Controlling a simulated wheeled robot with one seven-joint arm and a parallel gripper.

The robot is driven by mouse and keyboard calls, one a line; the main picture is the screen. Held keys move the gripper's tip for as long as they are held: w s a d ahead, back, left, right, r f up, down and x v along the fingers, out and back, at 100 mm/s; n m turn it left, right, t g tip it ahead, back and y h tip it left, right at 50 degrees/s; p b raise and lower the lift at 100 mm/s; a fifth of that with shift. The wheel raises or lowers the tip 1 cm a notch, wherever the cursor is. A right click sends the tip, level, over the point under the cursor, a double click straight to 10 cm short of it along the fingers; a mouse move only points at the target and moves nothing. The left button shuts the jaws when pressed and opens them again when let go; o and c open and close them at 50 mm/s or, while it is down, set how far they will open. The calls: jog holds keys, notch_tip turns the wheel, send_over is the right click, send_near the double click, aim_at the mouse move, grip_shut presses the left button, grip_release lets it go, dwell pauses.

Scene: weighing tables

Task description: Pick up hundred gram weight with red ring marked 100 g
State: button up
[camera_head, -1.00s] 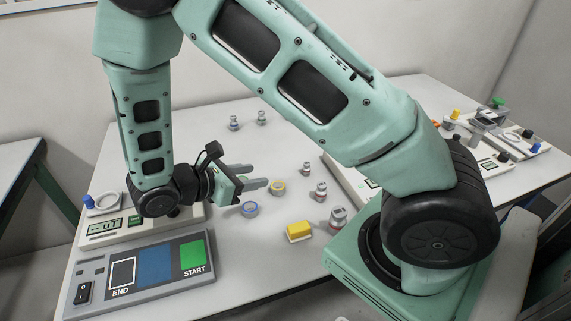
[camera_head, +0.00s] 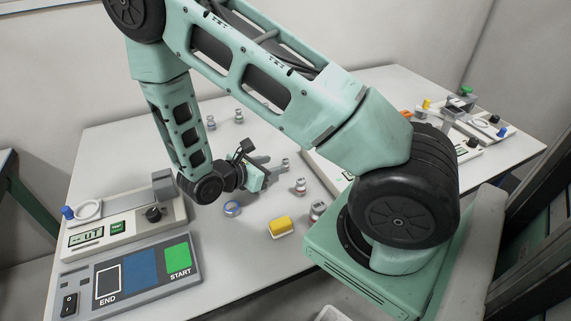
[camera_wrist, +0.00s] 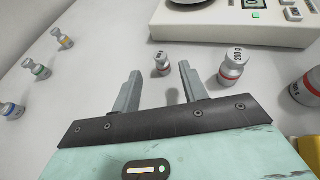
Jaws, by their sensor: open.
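The smallest of three red-ringed metal weights (camera_wrist: 162,63) stands upright on the table; its marking is too small to read. In the wrist view it is beyond and between my fingertips, and it also shows in the head view (camera_head: 285,165). My gripper (camera_wrist: 160,70) is open and empty, its fingers pointing towards this weight. In the head view my gripper (camera_head: 268,164) is low over the table, just left of the weight. A larger red-ringed weight marked 200 g (camera_wrist: 233,68) stands to its right, and a bigger one (camera_wrist: 307,88) is at the right edge.
Weights with blue (camera_wrist: 10,109), teal (camera_wrist: 40,70) and yellow (camera_wrist: 62,39) rings stand at the left in the wrist view. A scale (camera_wrist: 222,24) is behind the red-ringed weights. A yellow block (camera_head: 281,226) and a blue ring (camera_head: 232,208) lie nearer the control panel (camera_head: 140,275).

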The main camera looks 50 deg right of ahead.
aim_at(283, 161)
jog(key=shift+x, duration=1.95)
jog(key=shift+r, duration=0.15)
grip_shut()
jog(key=shift+r, duration=0.1)
